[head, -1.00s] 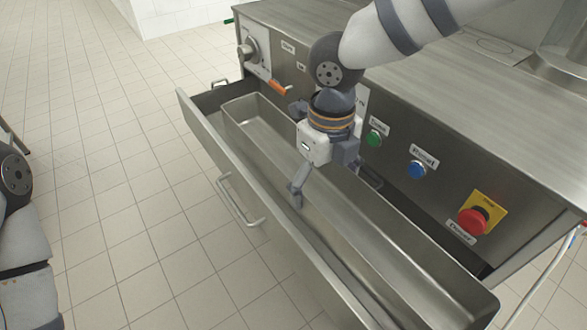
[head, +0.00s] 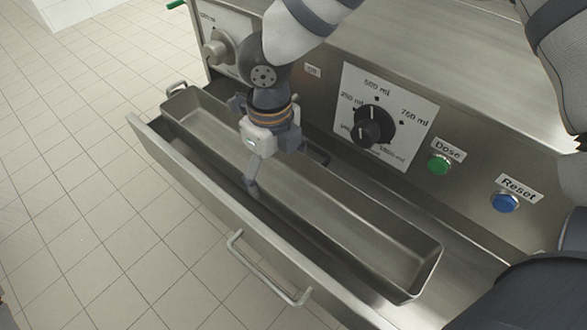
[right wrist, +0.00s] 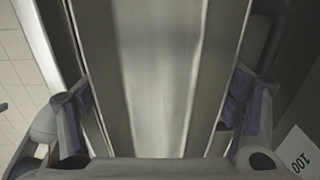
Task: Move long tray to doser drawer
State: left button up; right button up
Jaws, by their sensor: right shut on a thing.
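The long tray (head: 345,222) is a narrow, deep, empty steel trough. In the head view it lies lengthwise in or just over the open doser drawer (head: 215,212). I cannot tell whether it rests on the drawer floor. My right gripper (head: 286,171) reaches down over the tray's left half, with one finger on each long side. It is shut across the tray. The right wrist view shows the tray (right wrist: 160,75) running between both fingers (right wrist: 160,108). My left gripper is not in view.
The drawer front has a bar handle (head: 268,268). The machine panel behind carries a volume dial (head: 372,128), a green Dose button (head: 439,163) and a blue Reset button (head: 505,201). Tiled floor (head: 70,200) is clear at the left.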

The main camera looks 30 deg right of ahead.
aim_at(277, 185)
notch_tip(277, 185, down, 2)
jog(key=shift+s+f, duration=0.1)
jog(key=shift+s, duration=0.05)
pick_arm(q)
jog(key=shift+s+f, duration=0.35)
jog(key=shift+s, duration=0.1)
pick_arm(e)
jog(key=shift+f, duration=2.25)
jog(key=shift+f, duration=0.15)
jog(key=o, duration=1.8)
jog(key=shift+o, duration=0.2)
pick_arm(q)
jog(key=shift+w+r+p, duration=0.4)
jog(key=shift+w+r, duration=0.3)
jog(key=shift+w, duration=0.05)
pick_arm(e)
notch_tip(277, 185, up, 12)
